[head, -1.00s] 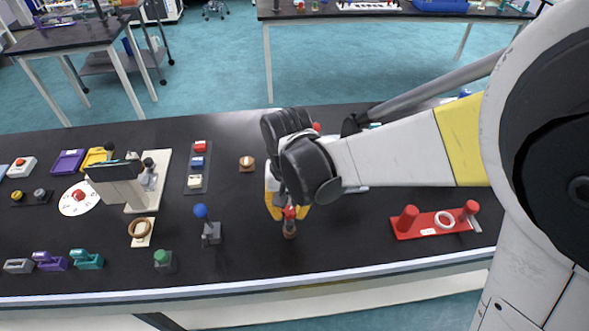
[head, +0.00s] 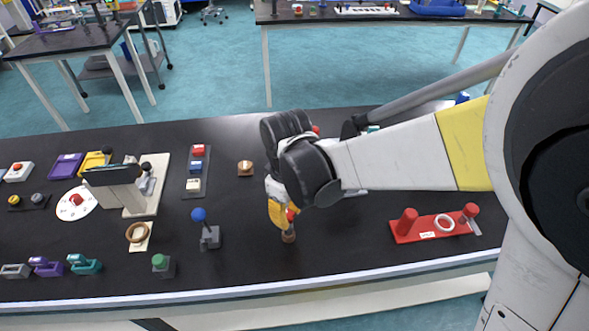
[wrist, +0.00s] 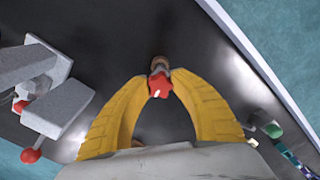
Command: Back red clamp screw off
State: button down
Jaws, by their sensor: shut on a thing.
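The red clamp screw (wrist: 160,86) has a star-shaped knob with a white mark and stands on a small brown base (head: 288,237) on the bench. In the head view the red knob (head: 291,214) is partly hidden by a yellow finger. My gripper (head: 283,214) points down over it. In the wrist view the yellow fingers of my gripper (wrist: 161,78) close around the red knob from both sides. The screw looks upright.
A blue-ball lever (head: 198,214) stands left of my gripper, and a green-button block (head: 160,262) is farther left. A red rack (head: 428,232) is to the right. A grey fixture (wrist: 50,90) fills the left of the wrist view. The bench's front edge is near.

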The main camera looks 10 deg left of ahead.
jog(key=n, duration=1.4)
jog(key=shift+w+n, duration=0.1)
jog(key=shift+n, duration=0.2)
jog(key=n, duration=0.3)
jog(key=shift+n, duration=0.3)
jog(key=n, duration=0.3)
jog(key=shift+n, duration=0.4)
jog(key=n, duration=0.6)
jog(key=shift+a, duration=0.15)
jog(key=shift+n, duration=0.3)
